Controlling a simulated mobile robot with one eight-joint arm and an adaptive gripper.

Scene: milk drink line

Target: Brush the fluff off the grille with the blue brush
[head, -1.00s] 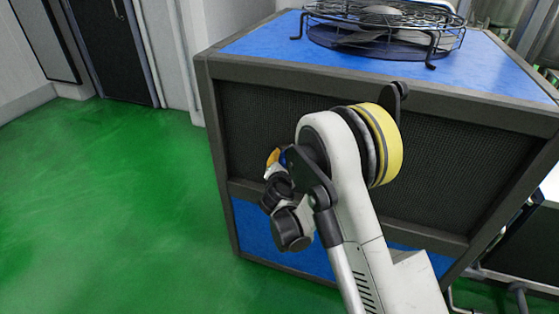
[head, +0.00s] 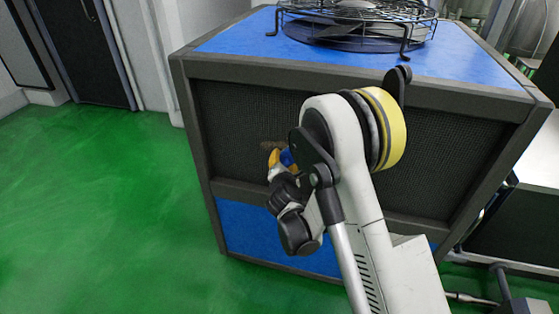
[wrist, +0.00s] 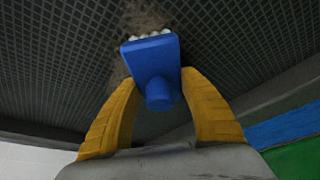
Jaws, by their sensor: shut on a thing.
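The blue brush (wrist: 152,62) is held between the two yellow fingers of my gripper (wrist: 160,105) in the wrist view. Its pale bristles (wrist: 150,36) point at the dark mesh grille (wrist: 240,45), at the edge of a brown patch of fluff (wrist: 143,18). Whether the bristles touch the grille I cannot tell. More brownish fluff shows beside and below the brush head. In the head view the grille (head: 240,120) is the front of a blue and grey unit. My gripper (head: 276,158) is there, mostly hidden behind my arm, with a bit of brown fluff (head: 272,145) just above.
A round wire fan guard (head: 360,15) stands on the blue top (head: 250,45) of the unit. A grey frame (head: 205,160) surrounds the grille. Green floor (head: 90,200) lies open to the left, with a dark door (head: 80,50) behind it.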

